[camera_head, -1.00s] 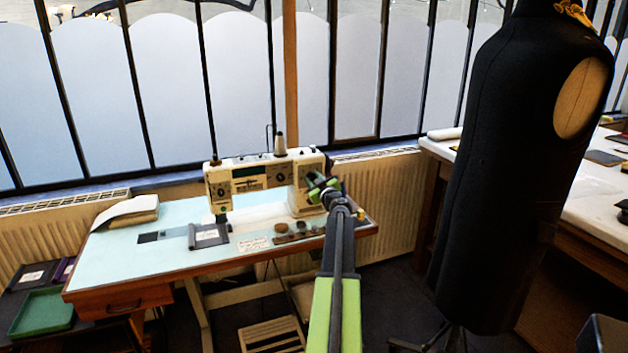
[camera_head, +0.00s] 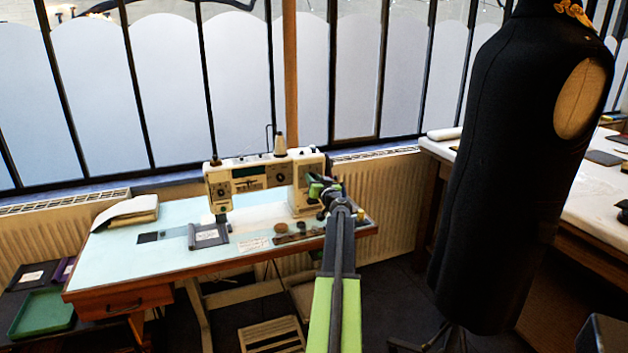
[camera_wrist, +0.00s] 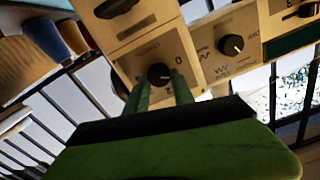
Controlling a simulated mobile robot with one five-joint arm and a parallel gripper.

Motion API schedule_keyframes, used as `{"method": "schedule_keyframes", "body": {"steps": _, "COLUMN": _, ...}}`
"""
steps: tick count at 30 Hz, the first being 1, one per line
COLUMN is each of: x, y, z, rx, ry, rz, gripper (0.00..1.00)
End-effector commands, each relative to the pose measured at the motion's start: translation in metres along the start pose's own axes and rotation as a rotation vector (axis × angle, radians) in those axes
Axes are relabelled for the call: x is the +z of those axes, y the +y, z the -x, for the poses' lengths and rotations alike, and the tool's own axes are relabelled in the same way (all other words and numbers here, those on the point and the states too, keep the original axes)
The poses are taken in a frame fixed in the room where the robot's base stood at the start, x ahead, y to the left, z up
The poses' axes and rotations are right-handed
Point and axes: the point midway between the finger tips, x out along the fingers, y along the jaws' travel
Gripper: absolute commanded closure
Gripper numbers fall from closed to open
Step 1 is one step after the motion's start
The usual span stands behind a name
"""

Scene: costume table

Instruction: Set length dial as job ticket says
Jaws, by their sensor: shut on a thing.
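The cream sewing machine (camera_head: 275,170) stands on the pale blue table. In the wrist view, my gripper (camera_wrist: 160,78) has its two green fingers on either side of a black dial (camera_wrist: 158,74), shut on it. A "0" is printed beside this dial; its other marks are partly hidden by the fingers. A second black dial (camera_wrist: 231,45) with a white pointer line and zigzag marks sits on the panel to the right, untouched. In the head view, my gripper (camera_head: 318,187) is at the machine's right end and hides the dial. A white card (camera_head: 254,245) lies in front; its writing is unreadable.
Small round items (camera_head: 281,228) and a dark strip (camera_head: 297,237) lie at the table's front right. A dark grey framed piece (camera_head: 208,236) lies left of them. A black dress form (camera_head: 510,170) stands right of my arm. The table's left part is mostly clear.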

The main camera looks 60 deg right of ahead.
Motion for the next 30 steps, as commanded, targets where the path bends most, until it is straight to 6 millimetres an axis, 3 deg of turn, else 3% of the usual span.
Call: {"method": "schedule_keyframes", "body": {"steps": 30, "x": 0.0032, "y": 0.0063, "z": 0.0025, "rx": 0.004, "ry": 0.000, "rz": -0.958, "gripper": 1.00}}
